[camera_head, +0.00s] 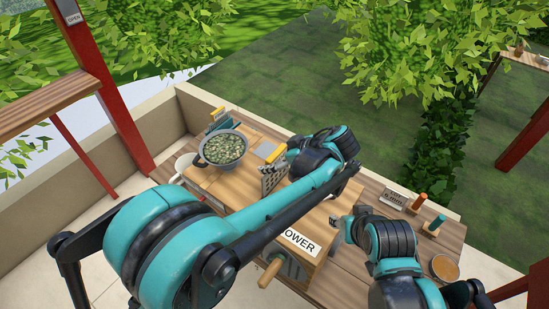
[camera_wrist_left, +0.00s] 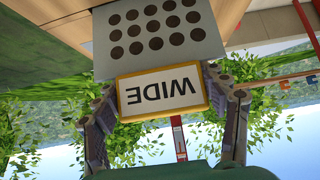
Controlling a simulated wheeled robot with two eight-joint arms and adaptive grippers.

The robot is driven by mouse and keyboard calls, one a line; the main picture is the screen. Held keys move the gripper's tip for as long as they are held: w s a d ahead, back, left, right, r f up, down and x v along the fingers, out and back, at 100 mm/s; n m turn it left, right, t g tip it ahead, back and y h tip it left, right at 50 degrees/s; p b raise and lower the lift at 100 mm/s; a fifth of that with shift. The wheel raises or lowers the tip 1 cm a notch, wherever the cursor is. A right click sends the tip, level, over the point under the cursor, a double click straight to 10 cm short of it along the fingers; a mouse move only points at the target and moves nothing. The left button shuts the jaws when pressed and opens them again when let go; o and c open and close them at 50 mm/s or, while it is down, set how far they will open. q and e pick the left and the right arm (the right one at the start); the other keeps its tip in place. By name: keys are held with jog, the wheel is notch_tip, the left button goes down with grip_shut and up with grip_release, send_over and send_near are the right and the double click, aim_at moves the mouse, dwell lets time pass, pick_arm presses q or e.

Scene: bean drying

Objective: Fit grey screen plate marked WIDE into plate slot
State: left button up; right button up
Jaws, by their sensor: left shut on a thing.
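The grey screen plate (camera_wrist_left: 158,30) has rows of dark round holes and a yellow-framed white tag (camera_wrist_left: 161,92) reading WIDE, upside down in the left wrist view. My left gripper (camera_wrist_left: 163,85) is shut on the tag, one finger at each side. In the head view the perforated plate (camera_head: 271,179) stands over the wooden bench near my left gripper (camera_head: 281,158). My right gripper (camera_head: 342,226) is beside the wooden box on its right; its finger opening is unclear. I cannot make out the plate slot; my left arm hides part of the box.
A pot of green beans (camera_head: 223,148) stands at the back left, beside a yellow-topped item (camera_head: 217,114). A wooden crank handle (camera_head: 270,273) sticks out in front. Orange and green pegs (camera_head: 418,202), a small sign (camera_head: 393,198) and a round brown dish (camera_head: 445,267) are at right.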

pick_arm(q)
jog(key=shift+f+b, duration=2.95)
jog(key=shift+f, duration=1.35)
jog(key=shift+r, duration=0.15)
jog(key=shift+r+p, duration=3.5)
jog(key=shift+r, duration=1.1)
jog(key=shift+f+b, duration=0.45)
jog(key=shift+f, duration=0.3)
